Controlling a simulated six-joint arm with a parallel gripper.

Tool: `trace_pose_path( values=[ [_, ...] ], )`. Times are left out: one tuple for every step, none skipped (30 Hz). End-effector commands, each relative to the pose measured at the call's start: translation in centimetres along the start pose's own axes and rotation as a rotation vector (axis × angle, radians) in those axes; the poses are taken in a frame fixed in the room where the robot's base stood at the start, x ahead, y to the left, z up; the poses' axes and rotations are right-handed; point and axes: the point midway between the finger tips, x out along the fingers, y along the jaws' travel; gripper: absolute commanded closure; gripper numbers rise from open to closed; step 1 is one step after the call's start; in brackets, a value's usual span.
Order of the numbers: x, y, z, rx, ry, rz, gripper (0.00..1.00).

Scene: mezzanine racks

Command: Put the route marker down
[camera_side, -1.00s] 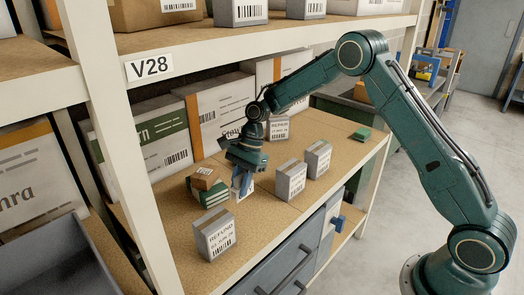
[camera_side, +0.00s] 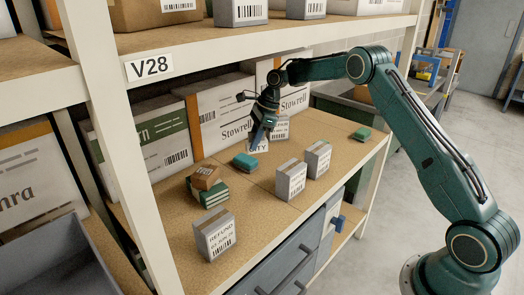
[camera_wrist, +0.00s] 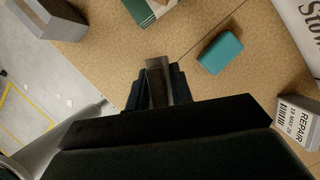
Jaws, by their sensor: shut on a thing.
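My gripper (camera_side: 263,132) is shut on the route marker (camera_side: 258,147), a small piece with a white face; its lettering is partly covered and seems to end in "ITY". In the side view it hangs under the fingers over the back of the tan shelf board (camera_side: 325,122), in front of a grey "REPAIR" box (camera_side: 281,130). I cannot tell whether its foot touches the board. In the wrist view the marker (camera_wrist: 157,78) shows as a narrow grey-brown piece between the dark fingers (camera_wrist: 158,90).
A teal block (camera_side: 245,160) lies left of the gripper. Grey boxes stand in front (camera_side: 214,238) and at right (camera_side: 291,181) (camera_side: 317,158). A green pad (camera_side: 361,133) lies far right. Large cartons (camera_side: 222,112) line the back.

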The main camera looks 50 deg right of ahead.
Motion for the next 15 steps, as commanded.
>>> trace_pose_path(
  values=[
    [-0.9,-1.4,-1.0,0.053,0.0,-0.024,1.0],
    [-1.4,-2.0,-1.5,0.084,-0.001,-0.037,1.0],
    [-2.1,-2.9,-2.2,0.125,-0.001,-0.053,1.0],
    [-2.6,-3.5,-2.8,0.156,-0.001,-0.065,1.0],
    [-3.2,-4.2,-3.3,0.186,-0.002,-0.078,1.0],
    [-3.9,-5.0,-4.0,0.227,-0.003,-0.096,1.0],
    [-4.5,-5.6,-4.7,0.259,-0.003,-0.108,1.0],
    [-5.0,-6.1,-5.2,0.289,-0.004,-0.12,1.0],
    [-5.7,-6.8,-6.0,0.329,-0.006,-0.137,1.0],
    [-6.2,-7.3,-6.5,0.357,-0.007,-0.149,1.0],
    [-6.8,-7.7,-7.1,0.385,-0.008,-0.16,1.0],
    [-7.4,-8.2,-7.8,0.419,-0.009,-0.175,1.0],
    [-7.8,-8.6,-8.3,0.443,-0.011,-0.185,1.0],
    [-8.2,-9.0,-8.8,0.466,-0.012,-0.195,1.0],
    [-8.7,-9.3,-9.4,0.494,-0.013,-0.206,1.0]
  ],
)
